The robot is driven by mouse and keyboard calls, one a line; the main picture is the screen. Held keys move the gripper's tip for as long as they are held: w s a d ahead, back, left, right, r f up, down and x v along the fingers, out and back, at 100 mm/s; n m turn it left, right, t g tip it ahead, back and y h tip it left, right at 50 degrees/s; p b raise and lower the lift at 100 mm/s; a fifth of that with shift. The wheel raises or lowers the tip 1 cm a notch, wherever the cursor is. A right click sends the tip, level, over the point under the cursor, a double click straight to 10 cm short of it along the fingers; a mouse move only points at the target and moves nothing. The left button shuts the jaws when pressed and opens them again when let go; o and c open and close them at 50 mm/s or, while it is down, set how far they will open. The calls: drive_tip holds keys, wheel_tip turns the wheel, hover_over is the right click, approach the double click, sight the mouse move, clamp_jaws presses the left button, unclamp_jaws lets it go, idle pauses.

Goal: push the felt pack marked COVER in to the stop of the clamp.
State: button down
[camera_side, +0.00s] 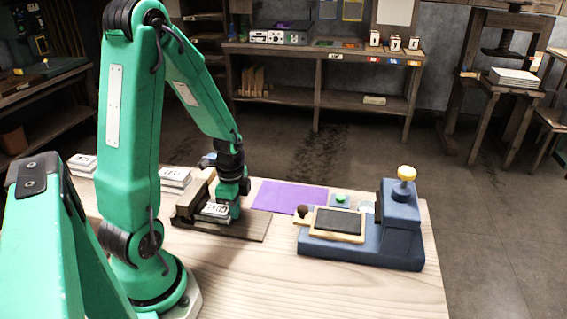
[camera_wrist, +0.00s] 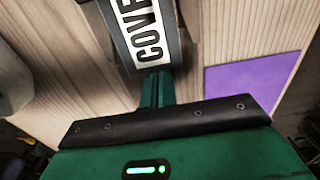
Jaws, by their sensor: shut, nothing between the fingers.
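The felt pack marked COVER (camera_side: 215,209) lies in the clamp (camera_side: 190,201), its black-on-white label facing up. In the wrist view the COVER pack (camera_wrist: 148,32) fills the top middle, with dark felt along both sides of the label. My gripper (camera_side: 236,214) is shut and empty, low at the right side of the pack. In the wrist view its green fingers (camera_wrist: 157,82) end at the pack's near edge; I cannot tell whether they touch it. The clamp's stop and the pack's far end are not clear in either view.
A purple mat (camera_side: 288,197) lies right of the clamp. Labelled packs (camera_side: 174,178) sit behind the clamp at left. The front of the table is clear.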

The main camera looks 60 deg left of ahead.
sight(222, 209)
drive_tip(key=shift+s+a, duration=1.45)
drive_tip(key=shift+s, duration=0.05)
drive_tip(key=shift+w, duration=0.1)
drive_tip(key=shift+w+d, duration=0.7)
drive_tip(key=shift+d, duration=0.05)
drive_tip(key=shift+w+d+r, duration=0.45)
drive_tip(key=shift+w+d, duration=0.2)
drive_tip(key=shift+w, duration=0.05)
wheel_tip(222, 209, up, 9)
drive_tip(key=shift+d+r, duration=0.1)
drive_tip(key=shift+r, duration=0.1)
drive_tip(key=s+d+r+n+t, duration=0.2)
drive_tip(key=d+r+n+t, duration=0.3)
drive_tip(key=d+r+n, duration=0.4)
drive_tip(key=d+r, duration=0.3)
drive_tip(key=d, duration=0.3)
drive_tip(key=shift+s+r+t, duration=0.15)
drive_tip(key=shift+s+t, duration=0.15)
